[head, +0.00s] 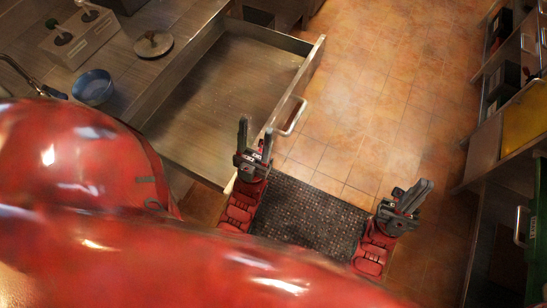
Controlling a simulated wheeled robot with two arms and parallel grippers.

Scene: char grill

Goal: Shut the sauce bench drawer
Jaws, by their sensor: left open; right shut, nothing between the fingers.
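The sauce bench drawer (225,92) is pulled far out from the bench and looks empty inside. Its front panel (312,70) carries a pale bar handle (294,117) on the outer face. My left gripper (256,137) is open and empty, in line with the near part of the drawer front, close to the handle. I cannot tell whether it touches the drawer. My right gripper (412,195) is shut and empty, over the floor to the right of the mat, well apart from the drawer.
On the bench top (135,72) are a blue bowl (93,88), a round lid (153,44) and a pump dispenser (82,38). A dark mat (308,213) lies on the tiled floor (375,90). Shelving with a yellow board (527,117) stands at the right. The floor between is clear.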

